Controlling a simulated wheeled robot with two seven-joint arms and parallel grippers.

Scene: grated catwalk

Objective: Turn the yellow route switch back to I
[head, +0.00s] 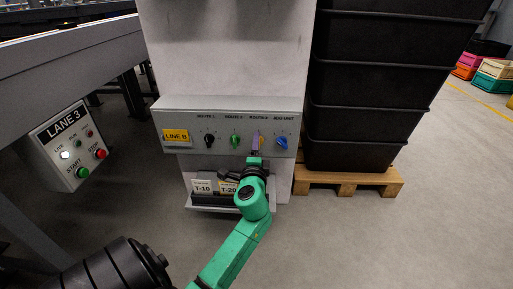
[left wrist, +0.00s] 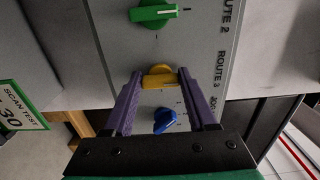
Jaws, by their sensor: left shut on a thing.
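The yellow route switch (head: 262,141) sits on the grey control panel (head: 290,107), third in a row of knobs, by the label ROUTE 3. In the left wrist view the yellow switch (left wrist: 159,79) has its bar between the purple fingers of my left gripper (left wrist: 159,75). My left gripper (head: 257,145) is shut on it, and the fingers hide part of it in the head view. Its bar lies roughly parallel to the green knob's bar. I cannot make out its pointer or the I mark. My right gripper is not in view.
A black knob (head: 209,139) and a green knob (head: 235,141) are left of the yellow switch; a blue knob (head: 281,142) is close on its right. Cards stand on a shelf (head: 230,208) below. Black crates (head: 365,140) are stacked right; a LANE 3 box (head: 68,148) is left.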

